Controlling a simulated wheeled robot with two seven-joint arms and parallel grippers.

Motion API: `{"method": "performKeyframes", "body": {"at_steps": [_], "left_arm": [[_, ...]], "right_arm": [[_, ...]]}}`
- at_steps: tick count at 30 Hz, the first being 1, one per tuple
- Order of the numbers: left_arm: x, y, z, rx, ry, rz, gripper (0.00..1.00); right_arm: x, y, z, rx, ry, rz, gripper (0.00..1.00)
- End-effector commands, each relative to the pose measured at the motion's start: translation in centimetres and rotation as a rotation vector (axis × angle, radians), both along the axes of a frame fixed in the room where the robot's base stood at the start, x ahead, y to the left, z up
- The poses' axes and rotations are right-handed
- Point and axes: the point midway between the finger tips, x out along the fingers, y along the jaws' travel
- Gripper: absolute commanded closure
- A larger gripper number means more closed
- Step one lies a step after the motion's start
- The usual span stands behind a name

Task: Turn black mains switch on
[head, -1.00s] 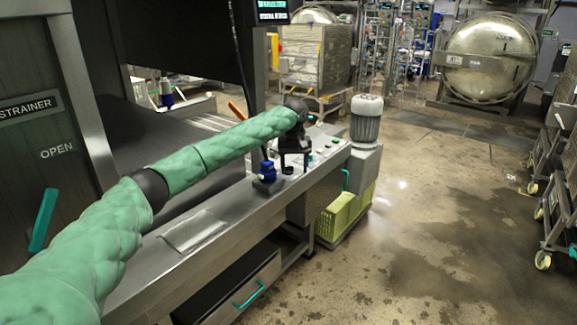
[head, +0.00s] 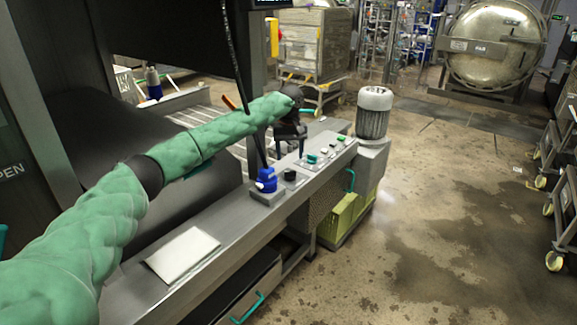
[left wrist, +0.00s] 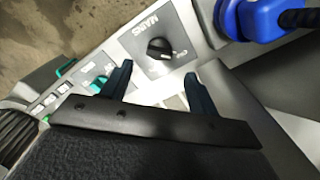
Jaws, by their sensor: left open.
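The black mains switch (head: 290,174) is a round knob on the steel console, just right of a blue handle. It also shows in the left wrist view (left wrist: 160,48), on a grey plate labelled MAINS, with a white pointer mark. My left gripper (head: 290,150) is above and a little behind the switch in the head view, with its fingers pointing down. In the left wrist view its two fingers (left wrist: 158,68) are spread apart with nothing between them. The knob lies just beyond the gap between the fingertips, apart from both. My right gripper is in neither view.
The blue handle (head: 267,180) on its grey base stands close to the switch. Teal, white and green controls (head: 314,158) lie further along the console. A grey motor (head: 374,112) stands at its far end.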

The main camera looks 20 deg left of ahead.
Motion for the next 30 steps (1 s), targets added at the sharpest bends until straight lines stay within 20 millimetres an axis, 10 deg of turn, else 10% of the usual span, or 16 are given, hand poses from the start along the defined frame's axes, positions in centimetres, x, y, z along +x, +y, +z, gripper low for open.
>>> {"method": "performKeyframes", "body": {"at_steps": [15, 28, 30], "left_arm": [[-0.1, -0.1, -6.4, 0.0, 0.0, -0.001, 0.4], [-0.1, -0.1, -7.4, 0.0, 0.0, -0.001, 0.4], [-0.1, -0.1, -7.4, 0.0, 0.0, -0.001, 0.54]], "right_arm": [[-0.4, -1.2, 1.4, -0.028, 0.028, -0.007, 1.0], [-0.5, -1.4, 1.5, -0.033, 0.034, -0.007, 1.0], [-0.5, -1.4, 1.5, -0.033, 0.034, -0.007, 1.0]]}}
